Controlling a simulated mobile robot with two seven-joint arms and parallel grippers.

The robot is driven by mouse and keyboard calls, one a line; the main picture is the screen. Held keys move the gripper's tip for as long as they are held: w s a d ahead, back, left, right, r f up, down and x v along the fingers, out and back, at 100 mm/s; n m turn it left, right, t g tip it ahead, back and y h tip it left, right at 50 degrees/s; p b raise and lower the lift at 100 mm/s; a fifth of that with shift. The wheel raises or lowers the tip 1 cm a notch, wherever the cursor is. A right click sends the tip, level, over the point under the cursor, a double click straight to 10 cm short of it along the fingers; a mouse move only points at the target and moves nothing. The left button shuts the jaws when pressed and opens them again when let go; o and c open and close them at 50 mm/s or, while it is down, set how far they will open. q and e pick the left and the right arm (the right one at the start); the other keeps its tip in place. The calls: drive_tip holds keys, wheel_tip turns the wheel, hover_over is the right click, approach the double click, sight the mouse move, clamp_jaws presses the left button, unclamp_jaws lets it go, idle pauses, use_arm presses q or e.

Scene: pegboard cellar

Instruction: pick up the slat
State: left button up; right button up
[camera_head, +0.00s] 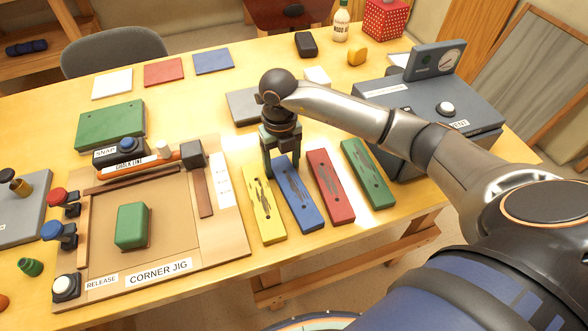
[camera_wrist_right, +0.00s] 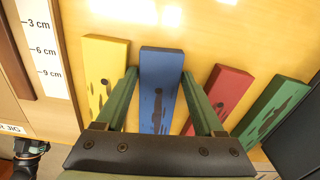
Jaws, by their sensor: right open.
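Four slats lie in a row on the table: yellow (camera_head: 263,205), blue (camera_head: 298,197), red (camera_head: 330,187) and green (camera_head: 367,174). Each has dark marks on top. My right gripper (camera_head: 282,168) points down at the far end of the blue slat. In the right wrist view its two green fingers (camera_wrist_right: 159,80) are open, with the blue slat (camera_wrist_right: 159,70) showing between them. The yellow slat (camera_wrist_right: 104,70) is to the left there, the red (camera_wrist_right: 222,92) and green (camera_wrist_right: 273,110) to the right. I cannot tell whether the fingers touch the blue slat.
A wooden corner jig (camera_head: 190,262) with a green block (camera_head: 132,226) stands left of the slats. A grey machine with a dial (camera_head: 440,108) stands to the right, close to the green slat. The table's front edge runs just below the slats.

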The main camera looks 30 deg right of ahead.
drive_tip(key=c, duration=1.1)
drive_tip(key=shift+r, duration=0.1)
